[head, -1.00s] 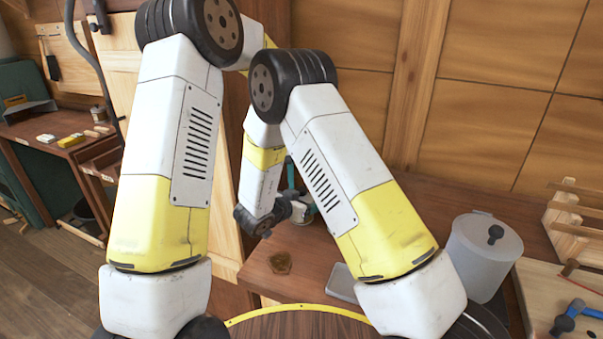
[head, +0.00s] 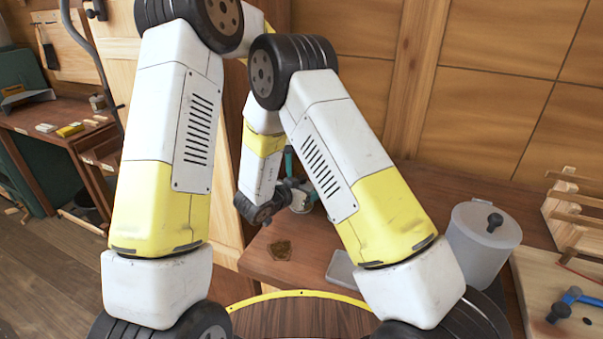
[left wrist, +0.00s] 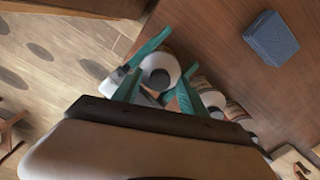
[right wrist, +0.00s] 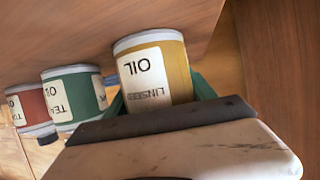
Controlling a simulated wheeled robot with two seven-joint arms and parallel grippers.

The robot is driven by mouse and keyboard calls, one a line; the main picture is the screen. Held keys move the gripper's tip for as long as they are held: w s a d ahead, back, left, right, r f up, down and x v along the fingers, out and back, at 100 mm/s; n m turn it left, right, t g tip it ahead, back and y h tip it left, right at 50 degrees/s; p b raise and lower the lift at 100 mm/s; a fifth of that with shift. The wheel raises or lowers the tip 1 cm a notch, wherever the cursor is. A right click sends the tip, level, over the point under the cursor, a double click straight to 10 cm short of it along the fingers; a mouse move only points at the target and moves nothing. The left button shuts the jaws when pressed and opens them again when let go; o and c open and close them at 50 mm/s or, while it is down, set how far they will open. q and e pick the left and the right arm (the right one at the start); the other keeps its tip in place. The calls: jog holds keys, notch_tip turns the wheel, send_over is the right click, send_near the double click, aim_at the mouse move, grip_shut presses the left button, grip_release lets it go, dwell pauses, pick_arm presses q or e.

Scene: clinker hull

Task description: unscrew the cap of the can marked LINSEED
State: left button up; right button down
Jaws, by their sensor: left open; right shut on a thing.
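The LINSEED can (right wrist: 155,72) has a yellow body and a cream label that reads upside down in the right wrist view. My right gripper (right wrist: 160,100) is shut around its side, one teal finger at each side. In the left wrist view a can with a pale round top and a dark cap (left wrist: 160,78), seemingly this one, shows from above. My left gripper (left wrist: 158,90) is open over it, its teal fingers to either side of the cap. I cannot tell whether they touch the cap. In the head view my arms hide most of this.
A green can (right wrist: 76,97) and a red can (right wrist: 30,108) stand in a row beside it. A blue-grey block (left wrist: 271,38) lies on the bench.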

pick_arm(q)
jog(key=shift+r, duration=2.3)
pick_arm(e)
jog(key=shift+c, duration=1.2)
grip_release()
